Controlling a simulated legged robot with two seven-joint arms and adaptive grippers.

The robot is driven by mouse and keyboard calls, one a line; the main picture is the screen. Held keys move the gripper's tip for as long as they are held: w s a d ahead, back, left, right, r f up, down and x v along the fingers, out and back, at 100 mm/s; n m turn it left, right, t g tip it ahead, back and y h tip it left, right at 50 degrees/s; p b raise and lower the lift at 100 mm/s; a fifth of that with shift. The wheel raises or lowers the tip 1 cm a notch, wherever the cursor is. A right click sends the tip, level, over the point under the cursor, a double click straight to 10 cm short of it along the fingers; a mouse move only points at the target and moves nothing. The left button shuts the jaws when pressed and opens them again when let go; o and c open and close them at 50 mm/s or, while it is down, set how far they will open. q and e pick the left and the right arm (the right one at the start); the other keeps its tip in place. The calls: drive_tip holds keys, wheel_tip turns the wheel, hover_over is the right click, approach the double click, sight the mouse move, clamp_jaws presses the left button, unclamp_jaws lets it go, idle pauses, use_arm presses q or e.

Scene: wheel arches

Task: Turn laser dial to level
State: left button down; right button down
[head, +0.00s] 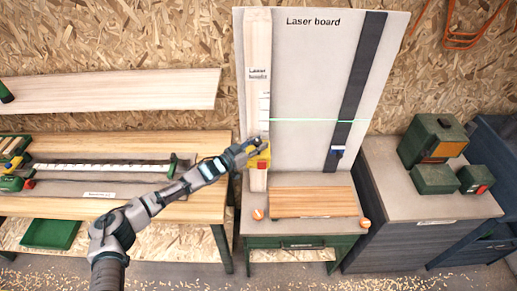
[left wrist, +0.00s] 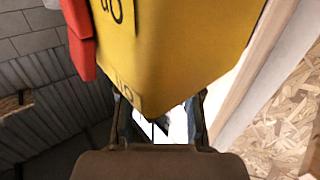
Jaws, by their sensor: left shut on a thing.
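The laser board (head: 315,75) stands upright against the wall, with a wooden post at its left and a slanted dark strip at its right. A yellow laser unit (head: 261,158) sits low on the post. A green laser line (head: 310,120) crosses the board, looking nearly horizontal. My left gripper (head: 241,156) is shut on the yellow unit from the left. In the left wrist view the yellow body (left wrist: 185,45) fills the top, with inverted lettering and a red part (left wrist: 78,35). The fingers (left wrist: 160,118) flank its lower end. I cannot make out the dial separately. My right gripper is not in view.
A wooden block (head: 312,202) and two orange-and-white pieces lie on the bench below the board. Green boxes (head: 433,180) stand on the cabinet at right. A workbench (head: 140,205) with tools is at left, a green bin (head: 50,233) below. Shavings cover the floor.

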use_arm(q)
drive_tip(key=m+g+h, duration=0.1)
drive_tip(key=g, duration=0.1)
drive_tip(key=m+g+h+b, duration=0.1)
drive_tip(key=m+g, duration=0.1)
drive_tip(key=shift+w+g+h+b, duration=0.15)
drive_tip(key=shift+g+h+b, duration=0.15)
drive_tip(key=shift+m+g+h+b, duration=0.4)
drive_tip(key=shift+m+g+b, duration=0.15)
drive_tip(key=shift+m+g, duration=0.55)
drive_tip(key=shift+r+g, duration=0.1)
drive_tip(key=shift+g, duration=0.2)
drive_tip(key=c, duration=0.8)
unclamp_jaws()
drive_tip(key=shift+o, duration=0.2)
drive_tip(key=shift+a, duration=0.1)
